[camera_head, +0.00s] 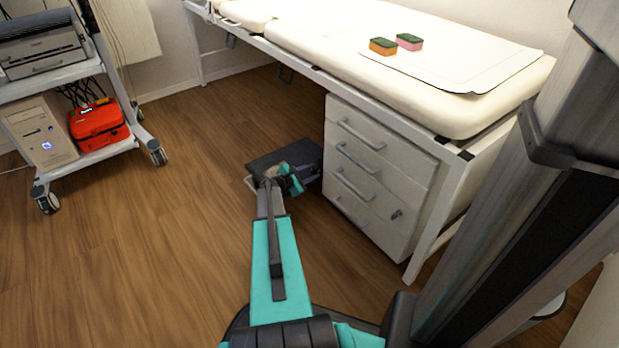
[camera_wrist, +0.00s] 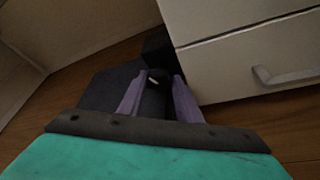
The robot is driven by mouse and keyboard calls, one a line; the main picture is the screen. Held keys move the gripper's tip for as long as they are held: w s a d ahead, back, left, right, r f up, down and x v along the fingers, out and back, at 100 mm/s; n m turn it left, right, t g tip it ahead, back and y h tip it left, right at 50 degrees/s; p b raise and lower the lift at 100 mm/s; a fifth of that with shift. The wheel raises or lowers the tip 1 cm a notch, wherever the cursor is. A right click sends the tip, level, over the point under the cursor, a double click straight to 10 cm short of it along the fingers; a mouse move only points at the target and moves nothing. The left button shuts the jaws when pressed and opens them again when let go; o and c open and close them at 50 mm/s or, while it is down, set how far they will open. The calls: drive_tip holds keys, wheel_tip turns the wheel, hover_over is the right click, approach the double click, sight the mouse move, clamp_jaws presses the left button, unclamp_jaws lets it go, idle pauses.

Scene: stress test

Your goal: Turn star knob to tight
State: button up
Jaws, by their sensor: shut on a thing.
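In the wrist view, the two pale purple fingers of my gripper (camera_wrist: 160,77) stand either side of a dark, rounded part (camera_wrist: 153,100) with a small white mark on top. This appears to be the star knob, and my gripper is shut on it. Its star shape and turn position are too dark to read. A dark flat-topped unit (camera_wrist: 105,88) lies around and below it. In the head view, the same dark unit (camera_head: 292,156) sits low on the floor beside the drawer cabinet.
A white drawer cabinet (camera_head: 378,150) stands close to the right of my wrist, under a padded couch (camera_head: 330,42). Two sponges (camera_head: 383,46) (camera_head: 409,41) lie on a white sheet on the couch. A trolley (camera_head: 95,155) stands far left. The floor to the left is clear.

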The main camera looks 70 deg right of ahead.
drive_tip(key=shift+w+d+r, duration=0.15)
drive_tip(key=shift+d, duration=0.05)
idle(0.3)
drive_tip(key=o, duration=0.8)
drive_tip(key=shift+o, duration=1.2)
drive_tip(key=shift+a, duration=0.1)
drive_tip(key=shift+a, duration=0.1)
drive_tip(key=p+v, duration=0.4)
drive_tip(key=v, duration=0.9)
drive_tip(key=shift+a, duration=0.35)
